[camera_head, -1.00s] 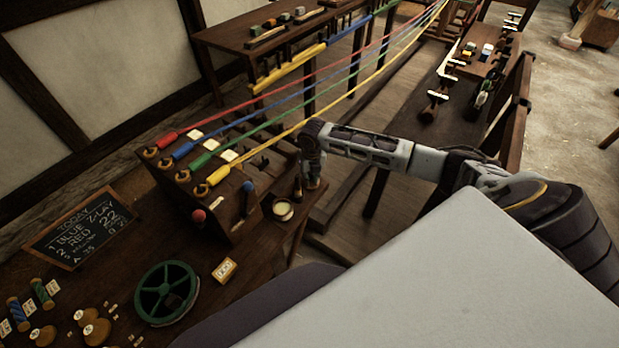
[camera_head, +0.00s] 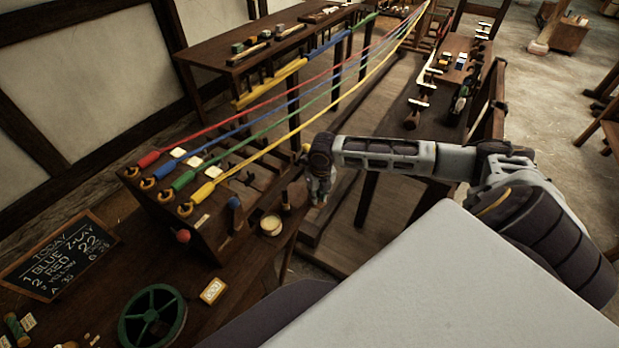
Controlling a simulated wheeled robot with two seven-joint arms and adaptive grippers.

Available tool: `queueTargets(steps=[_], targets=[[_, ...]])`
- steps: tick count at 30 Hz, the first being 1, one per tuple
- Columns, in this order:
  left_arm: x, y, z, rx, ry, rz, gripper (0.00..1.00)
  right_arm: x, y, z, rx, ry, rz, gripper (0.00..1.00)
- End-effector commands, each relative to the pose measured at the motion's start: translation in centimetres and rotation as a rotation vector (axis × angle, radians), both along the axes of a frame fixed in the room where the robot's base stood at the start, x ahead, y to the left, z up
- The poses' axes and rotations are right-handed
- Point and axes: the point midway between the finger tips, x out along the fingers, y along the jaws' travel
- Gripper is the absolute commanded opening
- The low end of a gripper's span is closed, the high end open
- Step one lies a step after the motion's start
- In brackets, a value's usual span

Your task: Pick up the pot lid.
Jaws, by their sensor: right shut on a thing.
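A small round pot (camera_head: 270,225) with pale contents stands uncovered at the right side of the bench, beside the wooden rope stand (camera_head: 208,232). My right gripper (camera_head: 319,198) points down just right of the pot, past the bench edge and apart from the pot. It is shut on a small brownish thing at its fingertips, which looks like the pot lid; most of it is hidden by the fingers. My left gripper is not in view.
Red, blue, green and yellow ropes (camera_head: 330,107) stretch from the stand to the far end. A dark little bottle (camera_head: 286,201) stands near the pot.

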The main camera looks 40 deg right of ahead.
Motion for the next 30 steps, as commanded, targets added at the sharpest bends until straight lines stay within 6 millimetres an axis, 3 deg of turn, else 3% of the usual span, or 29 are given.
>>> queueTargets(steps=[15,30], targets=[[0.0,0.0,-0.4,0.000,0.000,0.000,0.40,-4.9,-2.1,-0.1,-0.004,0.002,0.001,0.02],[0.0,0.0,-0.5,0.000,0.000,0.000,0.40,-8.3,-3.5,0.0,-0.003,0.001,0.001,0.02]])
